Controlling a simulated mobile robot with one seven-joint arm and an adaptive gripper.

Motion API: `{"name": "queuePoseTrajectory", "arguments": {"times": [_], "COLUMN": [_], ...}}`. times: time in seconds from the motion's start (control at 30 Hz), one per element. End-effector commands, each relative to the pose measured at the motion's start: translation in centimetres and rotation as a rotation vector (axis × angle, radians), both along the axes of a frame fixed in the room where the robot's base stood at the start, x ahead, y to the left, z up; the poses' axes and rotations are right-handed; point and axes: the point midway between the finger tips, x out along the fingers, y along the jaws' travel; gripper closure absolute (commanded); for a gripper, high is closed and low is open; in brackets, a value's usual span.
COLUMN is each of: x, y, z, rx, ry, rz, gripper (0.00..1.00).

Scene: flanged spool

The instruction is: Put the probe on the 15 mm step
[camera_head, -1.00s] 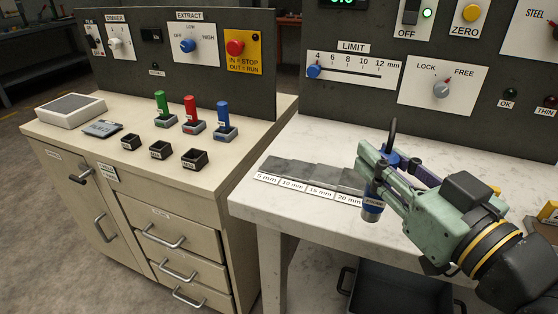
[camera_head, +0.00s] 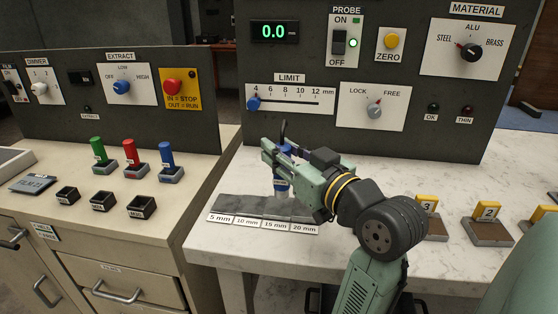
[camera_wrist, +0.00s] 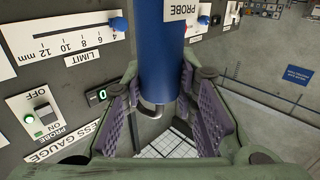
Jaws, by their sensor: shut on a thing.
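The stepped grey block (camera_head: 240,203) lies on the right-hand bench, with tags 5, 10, 15 and 20 mm along its front. My gripper (camera_head: 281,168) is shut on the blue probe (camera_head: 281,184) above the block's right half. The probe is upright, its lower end near the 15 mm step, behind the 15 mm tag (camera_head: 275,226). Whether it touches the step or hangs just above it, I cannot tell. In the wrist view the blue probe (camera_wrist: 162,60) stands between the purple pads; its contact end is not visible there.
The gauge panel stands close behind, with its display (camera_head: 273,31) reading 0.0 and a green light lit beside the probe switch (camera_head: 338,43). Numbered yellow-tagged blocks (camera_head: 487,212) stand at the right. The bench between them and the stepped block is partly covered by my arm.

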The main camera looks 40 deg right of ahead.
Motion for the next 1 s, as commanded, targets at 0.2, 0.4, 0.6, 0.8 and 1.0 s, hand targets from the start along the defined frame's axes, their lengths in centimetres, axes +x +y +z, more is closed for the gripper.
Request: {"name": "queuePoseTrajectory", "arguments": {"times": [0.2, 0.4, 0.6, 0.8, 1.0], "x": [1.4, 1.3, 1.3, 1.3, 1.3], "y": [-0.5, -0.5, -0.5, -0.5, -0.5], "z": [-1.5, -3.5, -3.6, -4.1, -4.0], "rx": [0.005, 0.001, -0.002, -0.001, 0.0], "ry": [0.002, -0.001, -0.002, -0.002, 0.0], "rz": [-0.002, -0.002, -0.001, -0.001, -0.001], "gripper": [1.0, 1.0, 1.0, 1.0, 0.62]}}
